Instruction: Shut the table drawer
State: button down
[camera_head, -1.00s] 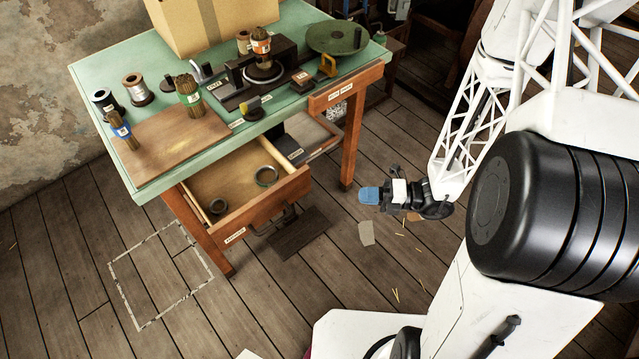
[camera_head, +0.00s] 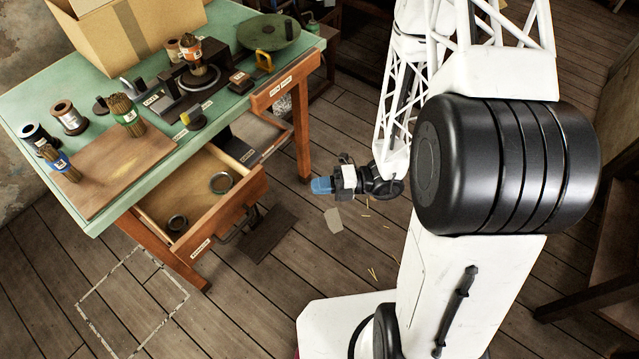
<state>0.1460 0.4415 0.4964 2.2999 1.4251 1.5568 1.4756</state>
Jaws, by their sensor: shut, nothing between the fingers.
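The table drawer (camera_head: 238,206) is pulled out from the front of the green-topped table (camera_head: 95,212), with its inside showing. It has a wooden front with a dark handle (camera_head: 240,224) and a small label. Two dark rings (camera_head: 221,183) lie inside it. My gripper (camera_head: 318,185), with blue fingertips, is shut and empty. It is apart from the drawer, to the right of its front, and points left toward it.
A cardboard box (camera_head: 130,40), wire bundles, spools (camera_head: 68,117) and a handwheel press (camera_head: 195,78) stand on the table. A dark mat (camera_head: 268,234) lies on the floor below the drawer. Floor between gripper and drawer is clear. A wooden table leg (camera_head: 302,140) stands behind the gripper.

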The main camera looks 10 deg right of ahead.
send_near(263, 183)
jog(key=shift+s+a, duration=1.5)
jog(key=shift+a, duration=0.4)
jog(key=shift+w+a, duration=1.35)
jog(key=shift+w, duration=0.1)
jog(key=w+a, duration=1.6)
jog(key=shift+w+a, duration=0.25)
jog(key=shift+w, duration=0.05)
jog(key=shift+a, duration=0.1)
jog(key=shift+s, duration=0.1)
